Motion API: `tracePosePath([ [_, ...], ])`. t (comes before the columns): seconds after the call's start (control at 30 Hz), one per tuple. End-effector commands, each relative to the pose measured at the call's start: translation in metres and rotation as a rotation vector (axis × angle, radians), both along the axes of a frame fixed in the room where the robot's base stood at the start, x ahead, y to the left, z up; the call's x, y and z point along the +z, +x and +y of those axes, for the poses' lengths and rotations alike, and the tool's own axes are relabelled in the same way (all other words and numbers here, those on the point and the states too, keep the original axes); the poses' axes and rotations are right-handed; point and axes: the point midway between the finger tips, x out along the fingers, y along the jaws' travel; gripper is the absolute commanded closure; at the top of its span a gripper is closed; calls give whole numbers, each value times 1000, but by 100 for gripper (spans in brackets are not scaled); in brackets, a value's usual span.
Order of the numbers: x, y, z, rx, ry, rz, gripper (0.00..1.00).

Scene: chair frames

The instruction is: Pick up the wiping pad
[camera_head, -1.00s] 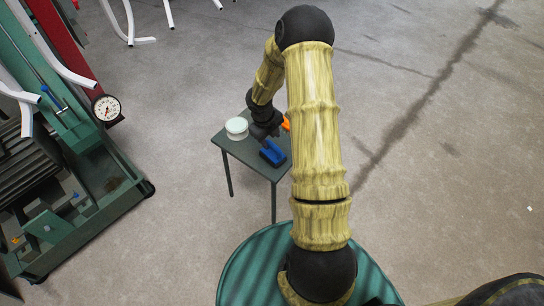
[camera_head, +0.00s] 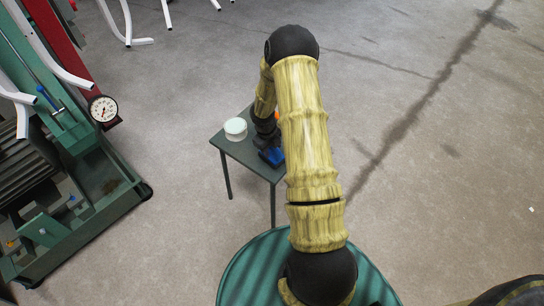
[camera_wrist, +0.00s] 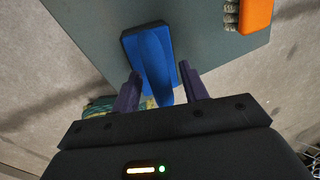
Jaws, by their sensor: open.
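The wiping pad, a blue block with a raised ridge-like grip (camera_wrist: 150,48), lies on the small green table (camera_wrist: 85,25). In the head view the pad (camera_head: 272,156) is partly hidden by my arm and gripper. My gripper (camera_wrist: 160,88) is open, with one dark finger on each side of the near end of the pad's grip. A gap shows beside the fingers, and I cannot tell whether either touches it. In the head view my gripper (camera_head: 266,138) is low over the table, right at the pad.
An orange brush with grey bristles (camera_wrist: 256,14) lies at the table edge, to the right in the wrist view. A white round tub (camera_head: 236,128) stands left of my gripper. A green machine with a gauge (camera_head: 103,108) stands at the left, with open floor between.

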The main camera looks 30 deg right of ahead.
Motion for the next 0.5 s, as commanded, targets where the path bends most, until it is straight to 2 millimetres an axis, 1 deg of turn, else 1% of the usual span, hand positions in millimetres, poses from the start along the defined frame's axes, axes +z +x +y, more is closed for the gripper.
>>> tracePosePath([
  [0.47, 1, 0, -1, -1, 0, 0, 56],
  [0.5, 1, 0, -1, -1, 0, 0, 64],
])
